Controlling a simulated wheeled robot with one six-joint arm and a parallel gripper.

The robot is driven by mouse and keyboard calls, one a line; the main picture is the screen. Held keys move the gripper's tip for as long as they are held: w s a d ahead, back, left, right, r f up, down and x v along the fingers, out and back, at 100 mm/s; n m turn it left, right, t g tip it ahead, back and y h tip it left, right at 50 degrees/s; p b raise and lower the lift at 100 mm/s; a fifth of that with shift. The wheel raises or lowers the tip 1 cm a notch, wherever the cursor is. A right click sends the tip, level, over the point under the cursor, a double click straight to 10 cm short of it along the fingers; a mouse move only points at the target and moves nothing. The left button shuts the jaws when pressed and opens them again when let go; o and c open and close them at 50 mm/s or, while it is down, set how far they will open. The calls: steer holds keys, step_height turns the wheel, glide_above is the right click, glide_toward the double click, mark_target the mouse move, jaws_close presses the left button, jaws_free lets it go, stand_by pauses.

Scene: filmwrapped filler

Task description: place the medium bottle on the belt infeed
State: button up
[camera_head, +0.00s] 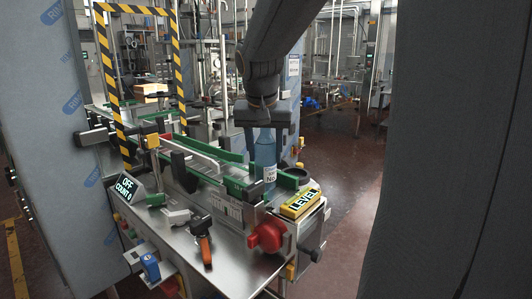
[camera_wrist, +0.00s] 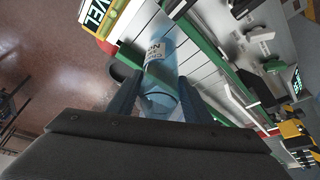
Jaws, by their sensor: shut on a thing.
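A blue, translucent bottle with a white label (camera_head: 265,152) stands upright at the near end of the conveyor belt, between the green guide rails. It also shows in the wrist view (camera_wrist: 160,78), between the two fingers. My gripper (camera_head: 266,128) comes down from above and is shut on the upper part of the bottle. The belt infeed (camera_wrist: 151,27) shows as pale slats by the bottle in the wrist view. The bottle's base is partly hidden by the near rail and parts in the head view, so I cannot tell whether it touches the belt.
A yellow LEVEL sign (camera_head: 300,203) and a red knob (camera_head: 267,236) sit at the near end. An orange-handled tool (camera_head: 204,248) lies on the steel table. A display reading OFF, COUNT 0 (camera_head: 128,187) stands left. A striped frame (camera_head: 106,60) spans the belt farther back.

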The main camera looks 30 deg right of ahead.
steer(key=shift+f, duration=0.35)
steer(key=shift+f, duration=0.1)
steer(key=o, duration=1.1)
steer(key=shift+c, duration=0.2)
steer(key=shift+s+a+r, duration=0.1)
steer(key=shift+r, duration=0.4)
steer(key=b+v, duration=0.1)
steer(key=v, duration=1)
steer(key=shift+b, duration=0.35)
